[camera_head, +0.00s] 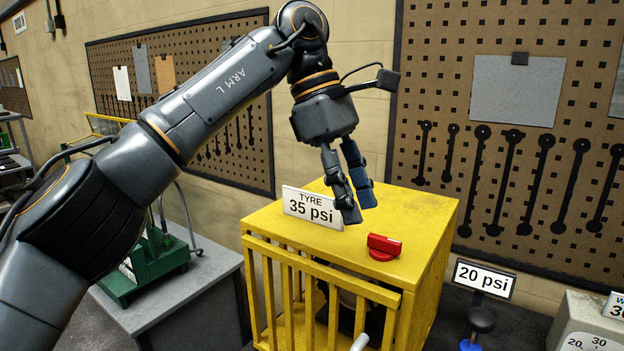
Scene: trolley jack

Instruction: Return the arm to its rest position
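My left arm (215,95), marked "ARM L", comes in from the left, rises to a bent wrist at the top middle, and points its gripper down. My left gripper (358,209) hangs over the yellow cage (425,225), between the "TYRE 35 psi" sign and the red knob. Its two dark fingers are apart with nothing visible between them. The red knob (383,246) is on top of the cage, below and right of the fingertips, and appears apart from them. My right gripper is not in view.
The "TYRE 35 psi" sign (312,207) stands at the cage's back left, close to the fingers. A "20 psi" sign (484,279) and a gauge box (590,325) are at right. A green machine (150,265) sits on a grey bench at left. A tool pegboard (500,130) covers the wall.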

